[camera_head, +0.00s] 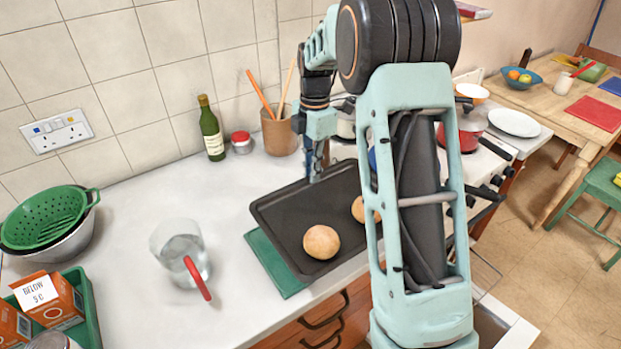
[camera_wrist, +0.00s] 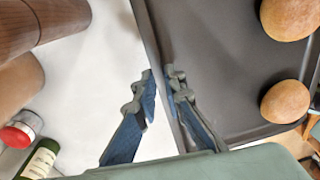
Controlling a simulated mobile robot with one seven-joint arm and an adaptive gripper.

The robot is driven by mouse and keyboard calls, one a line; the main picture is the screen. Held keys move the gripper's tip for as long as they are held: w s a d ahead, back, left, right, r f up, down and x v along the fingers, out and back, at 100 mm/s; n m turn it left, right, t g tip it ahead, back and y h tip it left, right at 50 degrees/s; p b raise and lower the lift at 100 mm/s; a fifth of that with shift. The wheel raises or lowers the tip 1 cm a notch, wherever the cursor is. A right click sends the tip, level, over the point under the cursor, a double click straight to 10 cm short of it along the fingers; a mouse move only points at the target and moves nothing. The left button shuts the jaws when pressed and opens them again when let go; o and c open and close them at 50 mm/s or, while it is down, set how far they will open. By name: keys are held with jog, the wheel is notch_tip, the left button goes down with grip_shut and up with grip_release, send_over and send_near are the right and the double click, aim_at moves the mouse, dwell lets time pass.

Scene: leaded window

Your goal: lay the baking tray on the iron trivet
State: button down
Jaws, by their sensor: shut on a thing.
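The dark baking tray (camera_head: 283,215) is at the front of the worktop, with two bread rolls (camera_head: 321,242) on it. Part of a green board or mat (camera_head: 272,262) shows under its left edge; I cannot tell if they touch. My gripper (camera_head: 317,176) is at the tray's far rim. In the wrist view my gripper's fingers (camera_wrist: 159,78) stand on either side of the rim of the tray (camera_wrist: 215,75), shut on it. My arm hides the tray's right part. I cannot make out the iron trivet in either view.
A glass jug (camera_head: 180,252) with a red handle stands left of the tray. A bottle (camera_head: 211,135), a red-lidded jar (camera_head: 241,142) and a utensil pot (camera_head: 279,133) stand along the wall. A red pan (camera_head: 468,130) is beyond my arm.

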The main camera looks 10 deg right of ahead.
jog(key=shift+w+f, duration=0.8)
jog(key=shift+f, duration=0.1)
notch_tip(320, 180, down, 3)
jog(key=shift+w+f, duration=0.1)
jog(key=c, duration=2)
grip_release()
jog(key=r, duration=1.2)
jog(key=shift+w+d, duration=0.2)
jog(key=shift+w, duration=0.15)
